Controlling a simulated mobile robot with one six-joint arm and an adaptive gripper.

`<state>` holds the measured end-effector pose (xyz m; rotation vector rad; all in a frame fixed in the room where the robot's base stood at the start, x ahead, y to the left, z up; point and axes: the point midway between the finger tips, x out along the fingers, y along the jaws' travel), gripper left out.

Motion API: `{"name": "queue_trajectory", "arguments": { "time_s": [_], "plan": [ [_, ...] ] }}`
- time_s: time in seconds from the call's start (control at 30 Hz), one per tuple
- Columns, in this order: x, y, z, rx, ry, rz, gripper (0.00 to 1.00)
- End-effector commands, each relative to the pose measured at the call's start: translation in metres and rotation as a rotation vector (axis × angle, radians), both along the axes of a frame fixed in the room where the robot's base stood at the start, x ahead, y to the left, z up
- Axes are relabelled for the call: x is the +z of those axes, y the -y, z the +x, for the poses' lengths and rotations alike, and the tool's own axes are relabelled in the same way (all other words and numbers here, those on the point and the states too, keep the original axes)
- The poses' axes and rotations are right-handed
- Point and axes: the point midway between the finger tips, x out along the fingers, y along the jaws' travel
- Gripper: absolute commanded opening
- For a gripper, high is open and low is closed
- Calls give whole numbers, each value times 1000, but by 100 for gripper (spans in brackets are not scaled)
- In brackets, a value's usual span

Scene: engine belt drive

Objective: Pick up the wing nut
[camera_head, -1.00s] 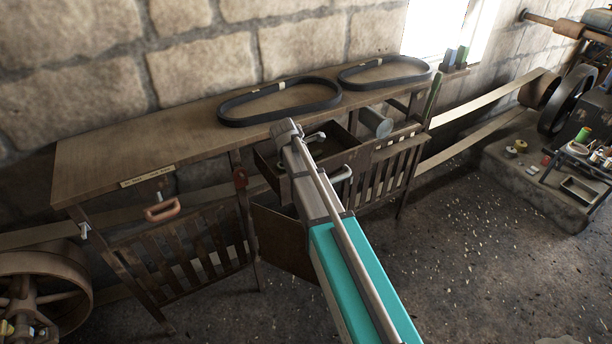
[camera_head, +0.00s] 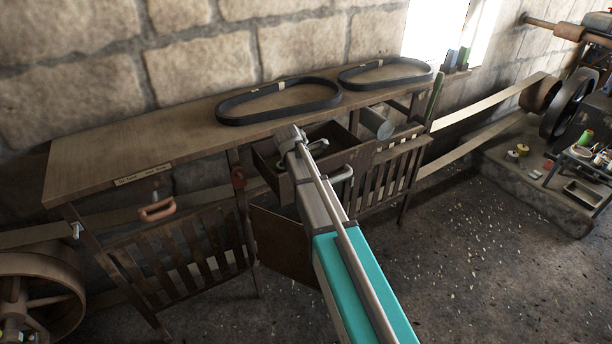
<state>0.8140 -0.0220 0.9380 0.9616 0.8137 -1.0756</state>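I cannot make out the wing nut for certain. A small silver piece (camera_head: 76,230) at the bench's left leg could be it, but it is too small to tell. The open drawer (camera_head: 335,128) under the bench is partly hidden by my arm, so some of its inside cannot be seen. My gripper (camera_head: 318,145) seems to be the small pale metal part at the far end of my arm, over the drawer's left side. Its fingers are too small and too hidden to show whether they are open or shut, or whether they hold anything.
Two black belts (camera_head: 278,102) lie on the wooden bench (camera_head: 120,150). A grey cylinder (camera_head: 376,123) is right of the drawer. An open cabinet door (camera_head: 282,243) hangs below. A spoked wheel (camera_head: 40,300) stands at left, machinery at right.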

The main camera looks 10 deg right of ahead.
Motion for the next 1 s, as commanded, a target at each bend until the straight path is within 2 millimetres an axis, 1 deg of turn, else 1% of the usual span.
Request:
{"name": "queue_trajectory", "arguments": {
  "time_s": [0.3,0.47,0.5,0.6,1.0],
  "plan": [
    [0,0,0,0,0,0,53],
    [0,0,0,0,0,0,23],
    [0,0,0,0,0,0,16],
    [0,0,0,0,0,0,0],
    [0,0,0,0,0,0,0]
  ]
}}
